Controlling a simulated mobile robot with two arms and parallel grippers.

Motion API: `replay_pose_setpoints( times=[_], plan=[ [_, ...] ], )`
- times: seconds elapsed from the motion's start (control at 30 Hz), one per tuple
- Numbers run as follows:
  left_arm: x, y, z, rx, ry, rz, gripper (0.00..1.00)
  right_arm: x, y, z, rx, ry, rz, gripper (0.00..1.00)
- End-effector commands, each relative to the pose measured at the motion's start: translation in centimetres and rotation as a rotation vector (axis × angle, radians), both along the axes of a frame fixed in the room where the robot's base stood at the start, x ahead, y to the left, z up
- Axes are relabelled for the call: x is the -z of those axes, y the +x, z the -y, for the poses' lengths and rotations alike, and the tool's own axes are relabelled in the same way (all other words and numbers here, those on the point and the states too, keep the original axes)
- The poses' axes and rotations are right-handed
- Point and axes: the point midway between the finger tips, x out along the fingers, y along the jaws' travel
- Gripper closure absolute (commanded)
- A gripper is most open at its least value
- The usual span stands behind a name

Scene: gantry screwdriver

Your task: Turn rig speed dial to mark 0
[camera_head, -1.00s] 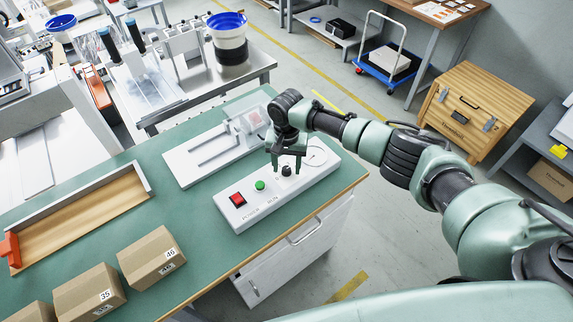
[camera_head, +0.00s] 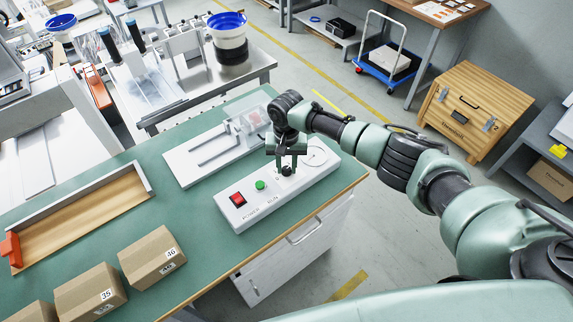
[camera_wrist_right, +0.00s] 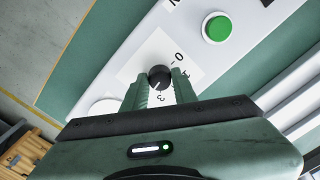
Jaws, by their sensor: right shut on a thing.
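The black speed dial (camera_wrist_right: 159,76) sits on a white plate of the rig's control box (camera_head: 237,214). My right gripper (camera_head: 286,167) reaches down over the dial from above. Its fingers (camera_wrist_right: 162,91) are shut on the dial, one on each side. My left gripper is not in view.
The green RUN button (camera_head: 260,185) and red POWER switch (camera_head: 238,199) are left of the dial on the same box. A white fixture (camera_head: 200,163) stands behind it. Cartons (camera_head: 150,256) and a wooden tray (camera_head: 85,220) lie further left on the green bench.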

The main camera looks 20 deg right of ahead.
Motion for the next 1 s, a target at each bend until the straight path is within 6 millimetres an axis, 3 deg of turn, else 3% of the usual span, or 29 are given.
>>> replay_pose_setpoints(
  times=[1.0],
  plan=[
    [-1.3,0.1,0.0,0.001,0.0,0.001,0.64,-0.1,0.1,0.0,-0.945,0.001,0.003,1.0]
  ],
)
